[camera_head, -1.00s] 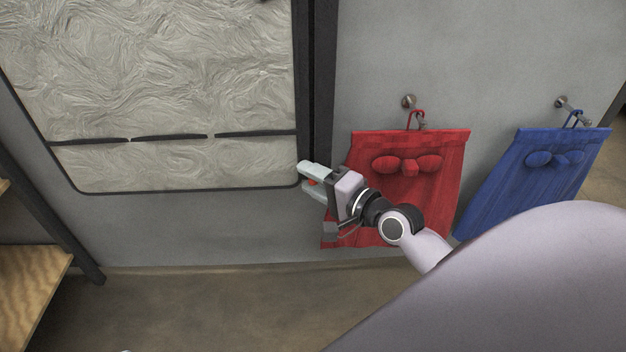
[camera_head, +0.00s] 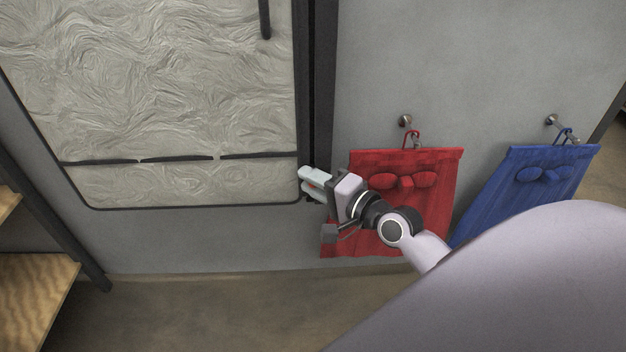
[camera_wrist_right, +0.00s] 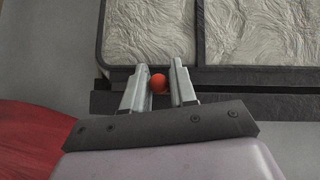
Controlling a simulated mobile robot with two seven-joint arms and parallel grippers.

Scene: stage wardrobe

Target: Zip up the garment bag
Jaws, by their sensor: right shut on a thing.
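The garment bag (camera_head: 180,110) is a large pale, crinkled panel with dark edging, flat against the grey wall at left and centre. It also fills the top of the right wrist view (camera_wrist_right: 250,30). A dark strip (camera_head: 320,90) runs up its right side. My right gripper (camera_head: 311,184) is at the bag's lower right edge, slightly above its bottom corner. It is shut on a small round red-orange pull (camera_wrist_right: 159,83), which shows between the fingers in the right wrist view. The zip's teeth cannot be made out. My left gripper is not in view.
A red cloth bag (camera_head: 440,200) hangs from a wall hook just behind and right of my right gripper. A blue cloth bag (camera_head: 520,195) hangs farther right. Wooden shelves (camera_head: 35,290) stand at lower left. The floor below the bag is clear.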

